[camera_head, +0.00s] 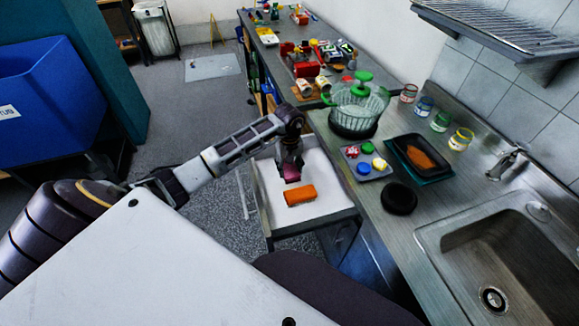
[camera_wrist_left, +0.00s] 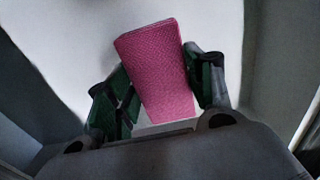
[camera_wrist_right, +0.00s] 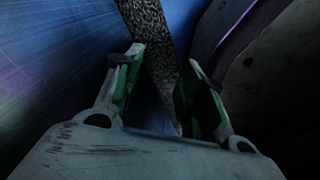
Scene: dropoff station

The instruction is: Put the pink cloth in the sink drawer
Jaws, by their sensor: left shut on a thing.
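The pink cloth (camera_wrist_left: 157,72) is a folded or rolled block between the fingers of my left gripper (camera_wrist_left: 160,85), which is shut on it. In the head view my left gripper (camera_head: 291,172) points down over the open sink drawer (camera_head: 332,192), with a bit of the pink cloth (camera_head: 292,174) showing at its tips. The drawer has a white inside and holds an orange cloth (camera_head: 300,195) just below the gripper. My right gripper (camera_wrist_right: 160,90) shows only in the right wrist view, with its fingers apart and nothing between them.
The metal counter beside the drawer carries a black round lid (camera_head: 399,198), a tray with a sponge (camera_head: 420,155), a glass pot (camera_head: 357,105) and several jars. The sink (camera_head: 500,270) is at the right. A blue bin (camera_head: 50,90) stands at the far left.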

